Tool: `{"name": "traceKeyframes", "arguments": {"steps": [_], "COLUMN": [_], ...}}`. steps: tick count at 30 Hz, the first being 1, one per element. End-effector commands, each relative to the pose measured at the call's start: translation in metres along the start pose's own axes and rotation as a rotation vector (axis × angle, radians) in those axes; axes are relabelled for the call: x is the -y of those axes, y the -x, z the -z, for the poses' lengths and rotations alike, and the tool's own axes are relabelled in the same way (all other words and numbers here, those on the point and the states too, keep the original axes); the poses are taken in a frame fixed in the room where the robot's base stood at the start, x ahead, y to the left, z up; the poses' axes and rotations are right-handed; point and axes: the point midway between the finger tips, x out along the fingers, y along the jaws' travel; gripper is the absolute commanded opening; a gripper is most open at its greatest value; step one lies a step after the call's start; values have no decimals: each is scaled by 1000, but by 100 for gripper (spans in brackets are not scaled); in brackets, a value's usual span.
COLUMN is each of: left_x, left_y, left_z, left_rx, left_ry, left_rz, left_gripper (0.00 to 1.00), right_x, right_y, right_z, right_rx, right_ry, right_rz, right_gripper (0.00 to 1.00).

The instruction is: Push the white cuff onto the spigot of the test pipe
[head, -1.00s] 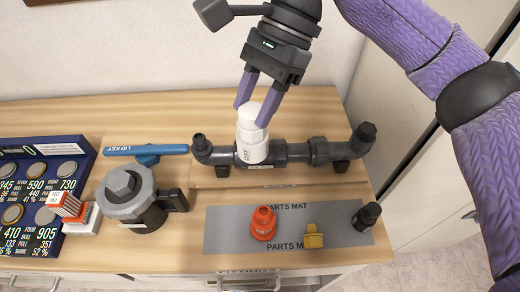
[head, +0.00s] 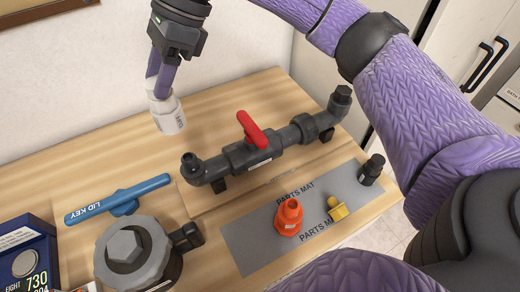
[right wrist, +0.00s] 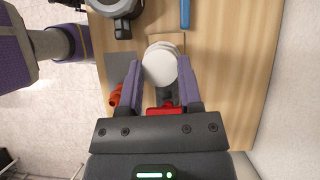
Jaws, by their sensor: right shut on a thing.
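The white cuff (head: 168,114) is held between the fingers of my right gripper (head: 160,92), which is shut on it. It hangs slightly tilted in the air, apart from the pipe, up and left of the pipe's left end in the head view. In the right wrist view, the cuff's round white end (right wrist: 160,63) shows between the fingers (right wrist: 161,80). The dark grey test pipe (head: 285,137) lies along the bench with a red valve handle (head: 252,130). Its left elbow ends in an upturned spigot (head: 190,161), with nothing on it. My left gripper is not in view.
A grey parts mat (head: 250,240) holds an orange fitting (head: 289,216), a yellow part (head: 337,209) and a black fitting (head: 372,170). A blue lid key (head: 120,199) and a grey filter housing (head: 137,255) stand at left. The wood behind the pipe is clear.

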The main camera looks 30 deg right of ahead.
Motion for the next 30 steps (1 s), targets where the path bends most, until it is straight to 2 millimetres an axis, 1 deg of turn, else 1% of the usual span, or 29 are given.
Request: {"name": "traceKeyframes", "arguments": {"steps": [1,5,11,17,20,23,30], "left_x": [-4,-12,-11,-5,-2,-2,-4], "left_y": [-11,-18,-18,-18,-21,-28,-52], "left_z": [-1,-1,-2,-1,-1,-2,-7], "left_rx": [2,2,3,-2,-1,1,9], "left_ry": [2,5,4,1,0,1,5], "left_rz": [-5,-19,-19,-9,-4,-3,-8], "left_gripper": [96,96,96,96,96,96,96], "right_x": [0,0,0,0,0,0,0], "right_y": [-11,-21,-22,-22,-25,-32,-61], "right_z": [7,11,11,11,13,18,36], "right_rx": [0,-1,-1,-1,-1,0,1], "right_ry": [-1,0,2,2,3,6,22], "right_rz": [-1,-2,-1,-1,-2,-5,-16], "right_gripper": [0,0,0,0,0,0,0]}}
